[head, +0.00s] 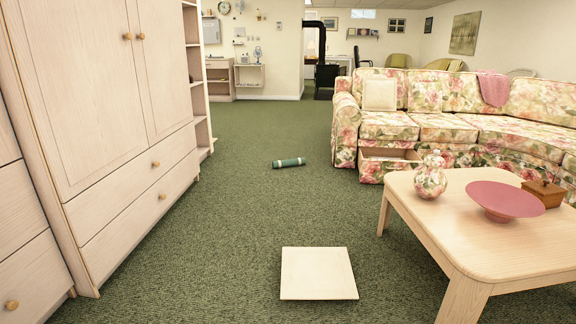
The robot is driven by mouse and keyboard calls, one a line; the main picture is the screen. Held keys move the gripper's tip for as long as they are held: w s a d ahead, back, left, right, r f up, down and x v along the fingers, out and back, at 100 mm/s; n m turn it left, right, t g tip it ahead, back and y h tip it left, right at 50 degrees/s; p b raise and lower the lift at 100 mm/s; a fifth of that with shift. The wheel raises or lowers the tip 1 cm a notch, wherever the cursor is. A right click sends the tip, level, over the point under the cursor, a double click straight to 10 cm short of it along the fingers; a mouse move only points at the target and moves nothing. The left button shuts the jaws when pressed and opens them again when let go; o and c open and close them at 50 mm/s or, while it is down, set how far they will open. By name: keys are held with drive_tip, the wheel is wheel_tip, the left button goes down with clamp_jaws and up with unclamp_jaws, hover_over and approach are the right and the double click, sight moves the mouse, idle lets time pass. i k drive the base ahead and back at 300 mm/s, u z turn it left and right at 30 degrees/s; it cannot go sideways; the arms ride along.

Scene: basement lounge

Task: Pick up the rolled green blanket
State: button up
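The rolled green blanket (289,163) lies on its side on the green carpet, in the middle distance of the head view. It is a small dark green cylinder with lighter bands near its ends. It lies in the open, left of the floral sofa and right of the wooden cabinet, touching neither. My gripper does not show in the head view.
A cream square panel (318,273) lies on the carpet (230,215) in the foreground. A wooden table (428,215) with a red bowl (505,200) stands at right. The floral sofa (440,128) has an open drawer (388,160). A tall cabinet (105,90) lines the left.

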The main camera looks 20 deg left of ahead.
sight(298, 161)
drive_tip(key=u, duration=1.55)
drive_tip(key=i, duration=4.15)
drive_tip(key=z, duration=1.45)
drive_tip(key=i, duration=2.75)
drive_tip(key=z, duration=1.5)
